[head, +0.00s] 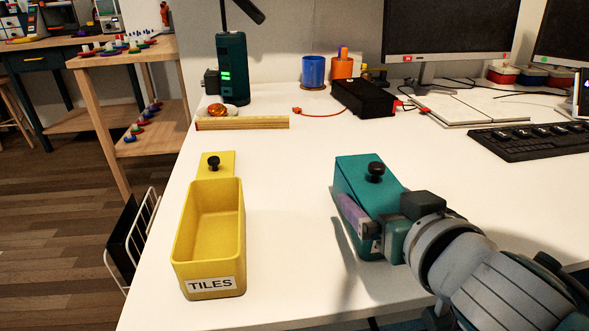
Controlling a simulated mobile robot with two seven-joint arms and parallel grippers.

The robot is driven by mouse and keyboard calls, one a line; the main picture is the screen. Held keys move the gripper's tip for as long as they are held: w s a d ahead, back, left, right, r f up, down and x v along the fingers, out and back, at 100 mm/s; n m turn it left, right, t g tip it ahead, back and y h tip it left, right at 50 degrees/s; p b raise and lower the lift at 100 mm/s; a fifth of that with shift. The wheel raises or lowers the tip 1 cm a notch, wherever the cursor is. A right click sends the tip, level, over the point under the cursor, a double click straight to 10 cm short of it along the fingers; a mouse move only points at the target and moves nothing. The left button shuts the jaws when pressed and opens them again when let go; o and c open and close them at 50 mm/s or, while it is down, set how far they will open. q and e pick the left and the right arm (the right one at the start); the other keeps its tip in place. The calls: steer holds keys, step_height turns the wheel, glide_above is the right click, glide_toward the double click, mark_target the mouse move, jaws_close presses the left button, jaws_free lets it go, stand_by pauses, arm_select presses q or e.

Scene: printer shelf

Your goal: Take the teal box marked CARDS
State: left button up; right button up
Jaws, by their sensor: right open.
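The teal box (363,180) stands on the white desk, right of the yellow box, with a black knob on its teal top. Its front face, where a label could be, is mostly hidden by my right gripper, so I cannot read CARDS. My right gripper (366,228) is open at the front of the teal box, reaching in from the lower right. I cannot tell from this view whether its fingers touch the box. A purple strip (352,212) shows beside the gripper at the box's left front. My left gripper is not in view.
A yellow box (209,240) marked TILES stands open and empty at left, a yellow knobbed piece (215,165) behind it. A keyboard (530,141), an open notebook (470,107) and a black box (363,98) lie farther back. The desk between the yellow and teal boxes is clear.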

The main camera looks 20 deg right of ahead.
steer(key=shift+c, duration=0.4)
steer(key=c, duration=1.1)
